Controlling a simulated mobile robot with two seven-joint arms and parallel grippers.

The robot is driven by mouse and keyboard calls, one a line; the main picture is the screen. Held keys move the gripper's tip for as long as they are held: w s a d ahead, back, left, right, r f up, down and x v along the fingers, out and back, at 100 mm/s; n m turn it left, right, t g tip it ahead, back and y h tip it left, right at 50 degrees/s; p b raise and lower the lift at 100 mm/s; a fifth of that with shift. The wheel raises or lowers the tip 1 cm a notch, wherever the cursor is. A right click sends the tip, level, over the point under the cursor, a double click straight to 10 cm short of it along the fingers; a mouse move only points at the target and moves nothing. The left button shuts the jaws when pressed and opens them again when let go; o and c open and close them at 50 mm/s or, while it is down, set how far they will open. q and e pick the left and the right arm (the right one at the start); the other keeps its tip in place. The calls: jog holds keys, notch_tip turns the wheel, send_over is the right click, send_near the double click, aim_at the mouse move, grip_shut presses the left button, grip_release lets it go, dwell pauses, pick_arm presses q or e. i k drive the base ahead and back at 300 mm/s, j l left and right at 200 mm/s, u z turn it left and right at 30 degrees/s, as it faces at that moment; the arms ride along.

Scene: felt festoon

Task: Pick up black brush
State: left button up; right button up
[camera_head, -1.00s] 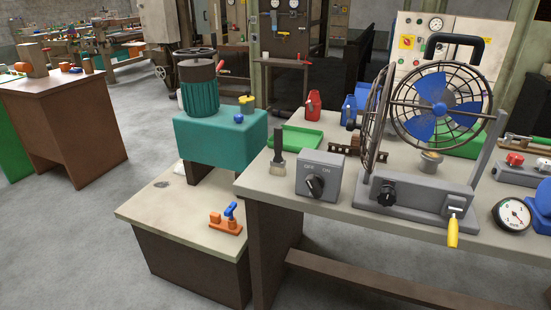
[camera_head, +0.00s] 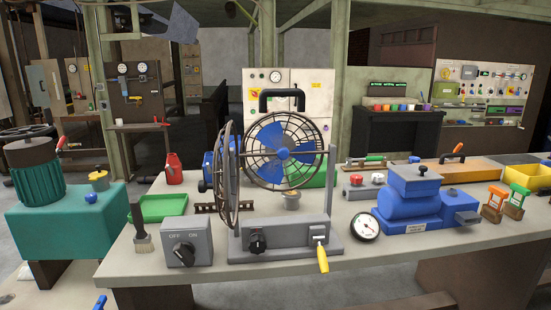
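The black brush (camera_head: 139,222) stands near the left front corner of the workbench (camera_head: 340,262). It has a dark upright handle and a pale, wider bristle end at the bottom, which meets the bench top. It is just left of the grey OFF/ON switch box (camera_head: 184,243) and in front of the green tray (camera_head: 160,207). Neither of my grippers shows in the head view.
A fan with a blue rotor and open wire guard (camera_head: 284,150) stands right of the switch box. A yellow-handled tool (camera_head: 322,258) hangs over the front edge. A gauge (camera_head: 364,226) and blue machine (camera_head: 411,207) are further right. A teal block with a green motor (camera_head: 38,177) stands left.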

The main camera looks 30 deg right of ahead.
aim_at(142, 241)
jog(key=z, duration=0.35)
jog(key=i+j+z, duration=0.15)
jog(key=z, duration=0.25)
jog(key=j+z, duration=0.45)
jog(key=i+j+z, duration=0.15)
jog(key=j, duration=0.15)
jog(key=j+z, duration=0.2)
jog(key=j, duration=0.15)
jog(key=j+z, duration=0.2)
jog(key=j, duration=1.75)
jog(key=i+l, duration=0.15)
jog(key=l, duration=0.1)
